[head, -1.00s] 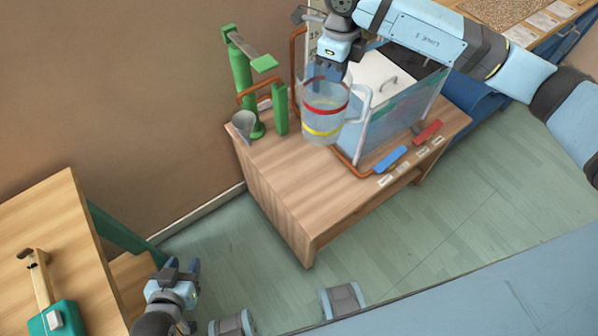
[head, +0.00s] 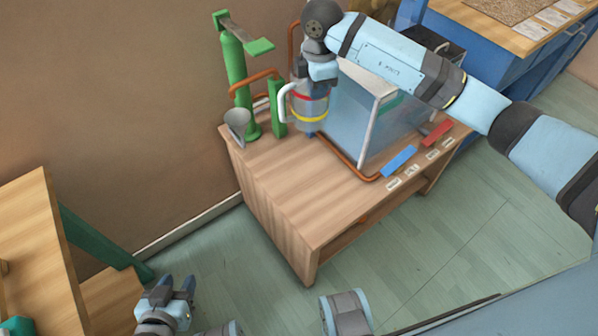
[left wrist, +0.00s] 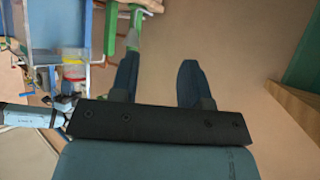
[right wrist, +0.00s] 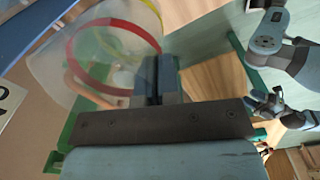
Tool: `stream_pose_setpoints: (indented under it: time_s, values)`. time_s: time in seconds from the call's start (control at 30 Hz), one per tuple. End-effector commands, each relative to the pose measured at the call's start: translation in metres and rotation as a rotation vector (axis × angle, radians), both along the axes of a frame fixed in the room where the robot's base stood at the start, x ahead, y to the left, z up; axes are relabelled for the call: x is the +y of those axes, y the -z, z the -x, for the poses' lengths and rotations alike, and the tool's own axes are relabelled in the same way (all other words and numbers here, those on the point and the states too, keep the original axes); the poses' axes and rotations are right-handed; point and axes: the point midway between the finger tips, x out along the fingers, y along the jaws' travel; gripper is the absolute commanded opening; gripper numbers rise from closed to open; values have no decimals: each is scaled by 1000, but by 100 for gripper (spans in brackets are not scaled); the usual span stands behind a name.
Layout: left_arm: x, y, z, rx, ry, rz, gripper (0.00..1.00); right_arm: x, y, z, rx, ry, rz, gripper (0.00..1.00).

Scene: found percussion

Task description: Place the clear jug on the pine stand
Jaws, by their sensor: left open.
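The clear jug (head: 309,108), with a red band, a yellow band and a pale handle, hangs from my right gripper (head: 316,86) between the green post and the glass tank. In the right wrist view the fingers (right wrist: 155,80) are close together on the wall of the jug (right wrist: 95,45). The jug also shows in the left wrist view (left wrist: 73,72). Whether its base touches anything is unclear. My left gripper (head: 180,292) is open and empty, low over the floor, far from the jug. A wooden stand (head: 290,205) is below the jug; I cannot tell whether it is the pine one.
A glass tank (head: 350,125) stands right of the jug. A green cylinder (head: 236,75), a green post (head: 277,108) and a grey funnel (head: 237,122) are on its left. Blue (head: 398,161) and red (head: 437,132) blocks lie at the right. The stand's front left top is clear.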

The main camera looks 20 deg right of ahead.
Motion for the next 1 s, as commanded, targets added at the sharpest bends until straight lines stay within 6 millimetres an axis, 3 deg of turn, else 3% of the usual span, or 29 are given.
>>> stream_pose_setpoints:
  time_s: [0.17, 0.6, 1.0]
  values:
    - [-1, 5, 0, 2, 1, 2, 43, 0, 27, 0, 3, 40, 1, 0]
    - [-4, 3, -2, -23, 4, 25, 43, 1, 139, 0, 2, 37, 0, 0]
    - [-5, 6, -3, -27, 6, 30, 43, 0, 179, 0, 2, 36, -1, 0]
